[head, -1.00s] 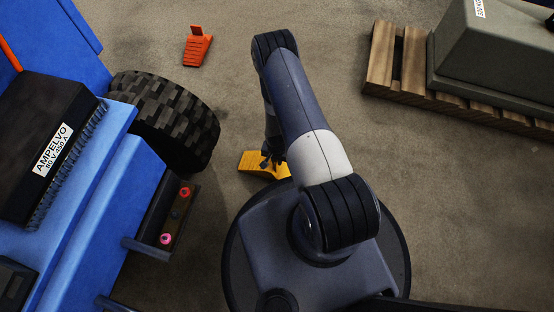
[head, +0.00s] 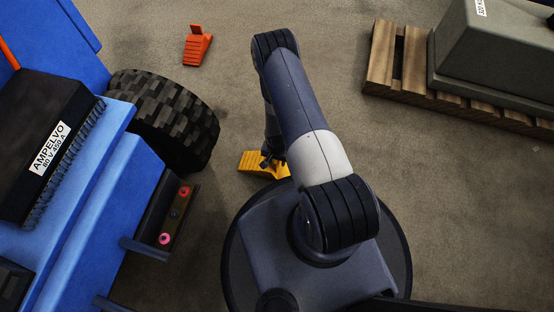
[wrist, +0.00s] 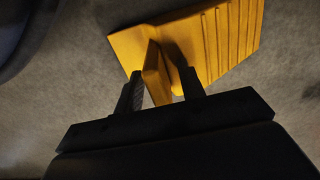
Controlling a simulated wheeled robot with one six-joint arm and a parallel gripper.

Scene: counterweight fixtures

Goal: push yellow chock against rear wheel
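The yellow chock (head: 252,164) lies on the floor to the right of the blue vehicle's rear wheel (head: 178,120), with a strip of bare floor between them. In the wrist view the chock (wrist: 234,40) shows its ribbed slope to the right and an upright yellow fin toward me. My gripper (wrist: 160,82) has one dark finger on each side of this fin and looks shut on it; the far fingertips are partly hidden. In the head view my gripper (head: 270,160) is at the chock's right part, and my arm hides some of it.
An orange chock (head: 196,46) lies on the floor beyond the wheel. The blue vehicle (head: 95,160) fills the left side, with a bracket (head: 172,215) sticking out near my base. A wooden pallet (head: 382,55) with a grey block (head: 490,50) is at upper right. Floor between is clear.

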